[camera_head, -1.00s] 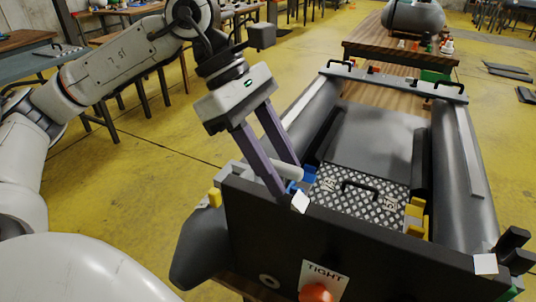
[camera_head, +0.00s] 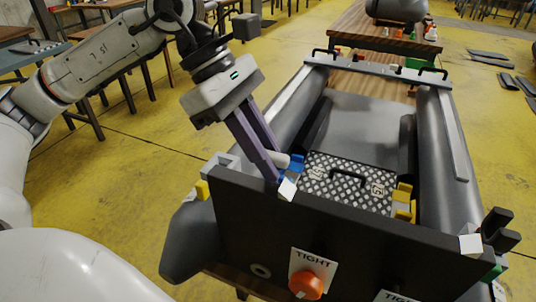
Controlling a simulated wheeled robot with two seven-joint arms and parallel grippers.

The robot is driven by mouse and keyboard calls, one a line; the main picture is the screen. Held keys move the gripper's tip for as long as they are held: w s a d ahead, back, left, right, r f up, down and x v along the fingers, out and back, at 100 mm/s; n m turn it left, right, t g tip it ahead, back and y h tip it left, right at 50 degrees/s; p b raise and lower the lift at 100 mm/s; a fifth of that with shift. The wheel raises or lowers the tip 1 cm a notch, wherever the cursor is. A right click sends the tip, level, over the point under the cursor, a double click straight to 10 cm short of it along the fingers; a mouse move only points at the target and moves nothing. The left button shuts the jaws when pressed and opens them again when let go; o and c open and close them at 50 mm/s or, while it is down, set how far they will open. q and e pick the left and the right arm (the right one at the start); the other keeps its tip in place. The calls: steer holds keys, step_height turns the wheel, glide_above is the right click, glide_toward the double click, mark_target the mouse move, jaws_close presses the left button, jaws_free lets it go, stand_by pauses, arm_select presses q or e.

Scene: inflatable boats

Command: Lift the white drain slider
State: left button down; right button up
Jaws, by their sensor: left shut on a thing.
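The white drain slider (camera_head: 287,189) shows as a small white block at the top left of the boat's black transom board (camera_head: 350,228). My left gripper (camera_head: 275,176) reaches down to it from the upper left, its two purple-grey fingers close together. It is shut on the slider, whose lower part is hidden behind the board. A similar white block (camera_head: 471,244) sits at the board's right end. My right gripper is out of view.
A white cylinder and blue part (camera_head: 296,162) lie right beside the fingers. A checkered floor plate (camera_head: 350,182) with a black handle and yellow clips (camera_head: 403,198) are inside the boat. Grey tubes (camera_head: 448,150) flank it. An orange knob (camera_head: 305,285) is on the board front.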

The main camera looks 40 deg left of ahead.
arm_select(q)
steer(key=shift+r+p, duration=0.5)
steer(key=shift+r, duration=0.3)
steer(key=shift+r+p, duration=0.65)
steer(key=shift+r, duration=0.2)
steer(key=shift+r+p, duration=0.65)
steer(key=shift+r, duration=0.15)
steer(key=c, duration=1.6)
jaws_free()
steer(key=shift+s+f, duration=0.1)
step_height(320, 180, up, 7)
steer(key=p, duration=0.5)
